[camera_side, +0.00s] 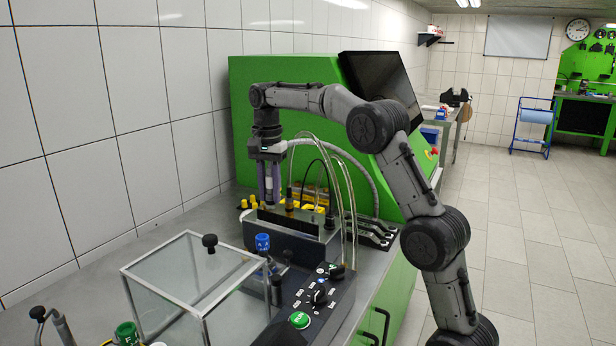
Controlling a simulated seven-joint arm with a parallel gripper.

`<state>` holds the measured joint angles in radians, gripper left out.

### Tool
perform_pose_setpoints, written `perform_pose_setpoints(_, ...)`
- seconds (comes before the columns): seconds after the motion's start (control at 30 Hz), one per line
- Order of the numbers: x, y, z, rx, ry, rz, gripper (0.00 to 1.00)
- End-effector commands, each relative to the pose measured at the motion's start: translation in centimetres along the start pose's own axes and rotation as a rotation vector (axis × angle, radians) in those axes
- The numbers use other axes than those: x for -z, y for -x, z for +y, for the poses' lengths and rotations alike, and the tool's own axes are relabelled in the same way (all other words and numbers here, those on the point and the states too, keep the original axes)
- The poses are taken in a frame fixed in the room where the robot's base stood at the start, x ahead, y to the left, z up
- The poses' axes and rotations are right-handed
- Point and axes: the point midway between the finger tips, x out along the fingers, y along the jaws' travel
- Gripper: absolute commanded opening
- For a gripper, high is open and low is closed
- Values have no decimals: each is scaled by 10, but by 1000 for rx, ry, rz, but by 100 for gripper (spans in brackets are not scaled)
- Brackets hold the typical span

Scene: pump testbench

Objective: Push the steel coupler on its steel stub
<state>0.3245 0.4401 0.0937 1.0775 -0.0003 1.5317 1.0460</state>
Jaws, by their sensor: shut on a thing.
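My gripper (269,198) points straight down over the back left part of the dark metal block on the bench. Its two long purple-grey fingers are shut on a small pale metallic piece (268,184), which I take to be the steel coupler. The piece is mostly covered by the fingers. The steel stub cannot be made out. The fingertips are close above the block's top, and I cannot tell whether the coupler touches a stub.
Yellow-capped fittings (308,200) and clear looping hoses (345,195) stand right of my gripper. A clear guard box (190,280) with a black knob is in front left. A control panel (318,298) lies in front, and the green machine (290,85) rises behind.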

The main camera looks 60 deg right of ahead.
Motion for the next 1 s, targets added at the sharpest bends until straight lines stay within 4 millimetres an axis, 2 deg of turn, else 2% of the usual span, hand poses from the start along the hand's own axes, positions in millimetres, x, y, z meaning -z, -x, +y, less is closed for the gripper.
perform_pose_setpoints(0.1, -13, -15, -16, 0, 40, 0, 0)
perform_pose_setpoints(0.23, -20, -23, -21, 1, 59, 1, 0)
perform_pose_setpoints(0.7, -22, -57, -21, 0, 62, 0, 0)
perform_pose_setpoints(1.0, -21, -64, -22, 1, 62, 1, 0)
